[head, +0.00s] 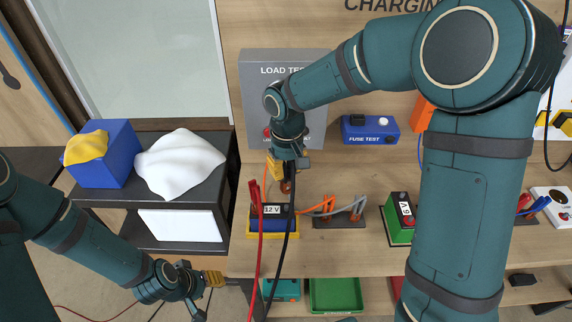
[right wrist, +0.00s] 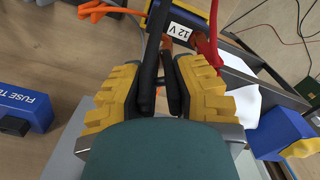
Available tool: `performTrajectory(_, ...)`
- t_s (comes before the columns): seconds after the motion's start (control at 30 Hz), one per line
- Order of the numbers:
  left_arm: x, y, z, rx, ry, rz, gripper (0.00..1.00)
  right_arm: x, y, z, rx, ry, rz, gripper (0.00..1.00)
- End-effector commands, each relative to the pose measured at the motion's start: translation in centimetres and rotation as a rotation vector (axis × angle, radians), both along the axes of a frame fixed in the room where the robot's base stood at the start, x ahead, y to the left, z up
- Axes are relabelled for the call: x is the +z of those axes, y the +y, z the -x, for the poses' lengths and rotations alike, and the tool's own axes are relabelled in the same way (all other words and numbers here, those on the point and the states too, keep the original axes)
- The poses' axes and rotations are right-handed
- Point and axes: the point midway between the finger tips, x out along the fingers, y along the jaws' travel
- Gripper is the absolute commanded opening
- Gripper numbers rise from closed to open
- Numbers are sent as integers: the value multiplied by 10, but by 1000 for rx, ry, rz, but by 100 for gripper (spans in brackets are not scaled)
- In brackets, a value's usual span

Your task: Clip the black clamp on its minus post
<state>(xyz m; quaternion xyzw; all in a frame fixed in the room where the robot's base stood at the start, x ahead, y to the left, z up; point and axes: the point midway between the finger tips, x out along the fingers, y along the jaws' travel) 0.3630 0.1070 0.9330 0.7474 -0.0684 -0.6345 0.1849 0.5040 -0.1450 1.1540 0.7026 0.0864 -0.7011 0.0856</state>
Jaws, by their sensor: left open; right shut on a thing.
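The battery (head: 272,222), labelled 12 V, stands in a yellow-edged tray on the bench. Its label also shows in the right wrist view (right wrist: 180,31). A red clamp (head: 255,197) stands at the battery's left side, with a red cable running down. My right gripper (head: 284,170) is above the battery, shut on the black clamp (right wrist: 162,88), whose dark handles lie between the yellow finger pads. Its black cable (head: 284,250) hangs over the bench front. The minus post is hidden, and I cannot tell whether the clamp touches it. My left gripper (head: 207,291) is open and empty, left of the bench.
A load tester panel (head: 250,90) stands behind the battery. A blue fuse tester (head: 370,129), a holder with orange and grey clamps (head: 338,221) and a green battery (head: 400,232) are to the right. A dark cart (head: 215,145) with a white cloth (head: 180,163) stands left.

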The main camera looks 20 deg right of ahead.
Motion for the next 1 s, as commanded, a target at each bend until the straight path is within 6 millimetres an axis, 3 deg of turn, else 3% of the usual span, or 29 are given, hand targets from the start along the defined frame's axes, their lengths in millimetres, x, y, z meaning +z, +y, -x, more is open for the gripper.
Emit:
performTrajectory(0.27,-5,0,0,1,-1,0,47,-5,0,1,0,-1,1,0)
performTrajectory(1.0,-47,-1,0,6,-1,-5,47,-58,0,1,0,-1,1,0)
